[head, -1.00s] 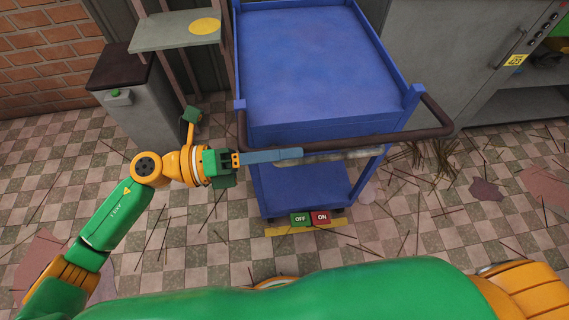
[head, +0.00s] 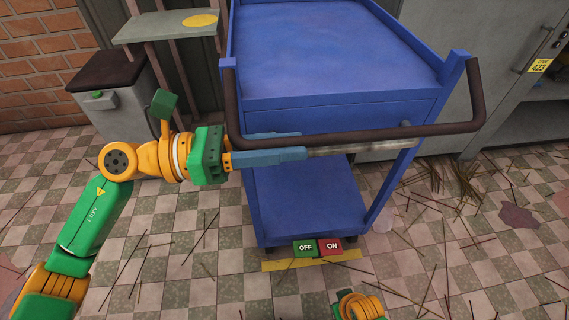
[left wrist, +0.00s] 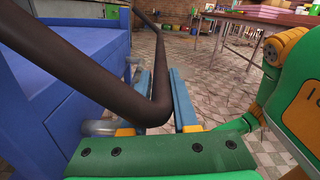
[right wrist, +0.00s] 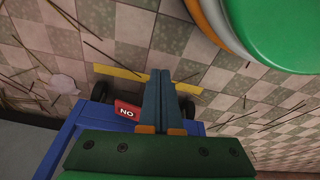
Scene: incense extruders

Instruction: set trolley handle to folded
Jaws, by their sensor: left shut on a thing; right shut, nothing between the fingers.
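The blue trolley (head: 330,50) stands in front of me with its dark brown, U-shaped handle (head: 350,137) on the near side. The handle juts out from the two near corner posts, and its crossbar shows in front of the trolley's front panel. My left gripper (head: 280,150) is at the handle's left corner. In the left wrist view the handle (left wrist: 90,78) runs down to its bend between the blue fingers (left wrist: 160,95), which are shut on it. My right gripper (right wrist: 160,90) is shut and empty, pointing down near the trolley's base. Its fingers do not show in the head view.
A green OFF and red ON block (head: 317,247) sits at a yellow floor strip (head: 300,264) before the trolley. A grey bin (head: 110,90) stands left, a grey cabinet (head: 500,60) right. Thin sticks litter the floor (head: 440,240).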

